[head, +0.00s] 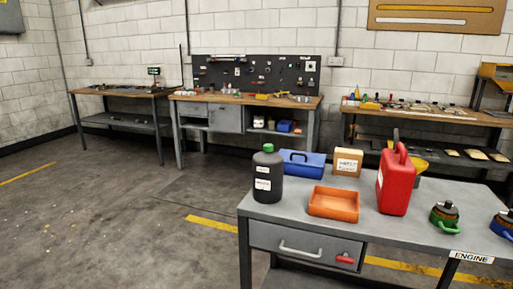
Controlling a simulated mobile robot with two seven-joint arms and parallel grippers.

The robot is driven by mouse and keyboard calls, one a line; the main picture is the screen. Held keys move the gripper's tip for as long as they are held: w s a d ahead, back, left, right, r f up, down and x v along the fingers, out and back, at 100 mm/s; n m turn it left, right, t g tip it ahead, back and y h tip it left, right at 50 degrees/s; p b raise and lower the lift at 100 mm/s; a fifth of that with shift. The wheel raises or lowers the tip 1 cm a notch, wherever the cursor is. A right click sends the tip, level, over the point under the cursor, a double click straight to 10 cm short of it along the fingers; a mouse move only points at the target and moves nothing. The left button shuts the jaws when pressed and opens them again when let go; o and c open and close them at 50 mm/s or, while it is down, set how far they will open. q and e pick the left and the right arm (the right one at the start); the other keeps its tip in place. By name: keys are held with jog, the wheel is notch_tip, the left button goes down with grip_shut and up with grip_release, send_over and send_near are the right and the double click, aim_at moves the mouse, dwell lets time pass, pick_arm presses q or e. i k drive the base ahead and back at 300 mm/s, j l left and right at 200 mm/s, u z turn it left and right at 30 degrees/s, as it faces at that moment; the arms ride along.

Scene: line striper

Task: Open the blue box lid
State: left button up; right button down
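A blue box (313,171) stands at the back of the grey metal table, between a black bottle and a small cardboard box. A dark handle shows on top, and its lid looks shut. The orange tray and the bottle stand in front of it, and the bottle hides part of its left end. A second, smaller blue box (285,127) sits on the lower shelf of the far workbench. Neither of my grippers is in this view.
Open floor (110,210) lies to the left.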

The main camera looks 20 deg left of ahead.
aim_at(300, 154)
jog(key=u, duration=1.3)
jog(key=i+j+u, duration=0.15)
jog(key=i+u, duration=0.9)
jog(key=i, duration=0.9)
jog(key=i+z, duration=0.9)
jog(key=i+l+z, duration=0.1)
jog(key=i+z, duration=0.9)
jog(key=i, duration=0.4)
jog(key=i+j+z, duration=0.1)
jog(key=i, duration=0.4)
jog(key=z, duration=2.6)
jog(key=j, duration=0.1)
